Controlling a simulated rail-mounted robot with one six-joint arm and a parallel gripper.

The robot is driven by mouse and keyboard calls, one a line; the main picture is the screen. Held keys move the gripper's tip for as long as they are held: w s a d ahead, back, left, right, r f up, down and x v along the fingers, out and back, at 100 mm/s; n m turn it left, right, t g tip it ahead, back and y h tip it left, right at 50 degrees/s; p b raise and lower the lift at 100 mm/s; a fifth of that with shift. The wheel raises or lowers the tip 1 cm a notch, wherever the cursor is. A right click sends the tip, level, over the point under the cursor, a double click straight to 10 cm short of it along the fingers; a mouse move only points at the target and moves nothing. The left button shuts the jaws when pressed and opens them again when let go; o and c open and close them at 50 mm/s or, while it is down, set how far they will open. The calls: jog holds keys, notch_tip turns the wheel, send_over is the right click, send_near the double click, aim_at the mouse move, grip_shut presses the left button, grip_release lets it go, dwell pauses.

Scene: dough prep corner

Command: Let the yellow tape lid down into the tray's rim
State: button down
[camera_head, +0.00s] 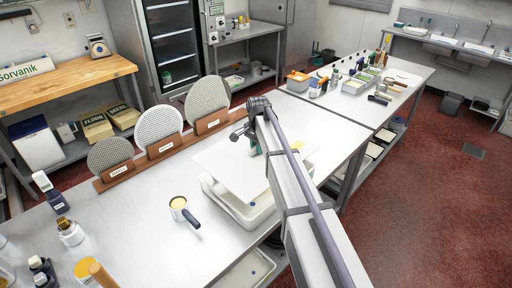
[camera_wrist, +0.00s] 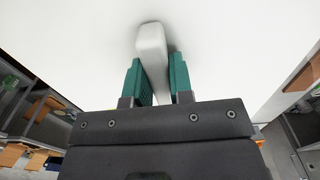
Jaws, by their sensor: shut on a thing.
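The lid (camera_head: 222,160) is a flat white plate with a yellow patch (camera_head: 298,144) near its far right corner. It seems to sit above the white tray (camera_head: 236,212), whose front and left rim show below it. Whether it touches the rim I cannot tell. My gripper (camera_head: 255,150) is over the lid's middle, partly hidden by my arm. In the wrist view my gripper (camera_wrist: 155,82) has its two teal fingers shut on the lid's white upright handle (camera_wrist: 152,48). The lid's underside and most of the tray's inside are hidden.
A wooden rack (camera_head: 165,149) with several round mesh screens stands behind left of the tray. Bottles (camera_head: 70,231) stand at the far left. Bare steel counter (camera_head: 135,215) lies between.

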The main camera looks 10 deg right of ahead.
jog(key=shift+w+d+f, duration=0.1)
jog(key=shift+w+d, duration=0.25)
jog(key=shift+d, duration=0.15)
jog(key=shift+s+a+f+b, duration=0.1)
jog(key=shift+a+f+b, duration=0.05)
jog(key=shift+f+b, duration=0.15)
notch_tip(320, 180, down, 6)
jog(key=b, duration=0.6)
jog(key=shift+f, duration=0.2)
jog(key=shift+f+b, duration=0.1)
jog(key=shift+b, duration=0.2)
jog(key=shift+f+b, duration=0.7)
jog(key=shift+b, duration=0.05)
jog(key=shift+f, duration=0.1)
jog(key=shift+f+b, duration=0.35)
jog(key=shift+b, duration=0.1)
jog(key=shift+f, duration=0.15)
jog(key=c, duration=0.9)
grip_release()
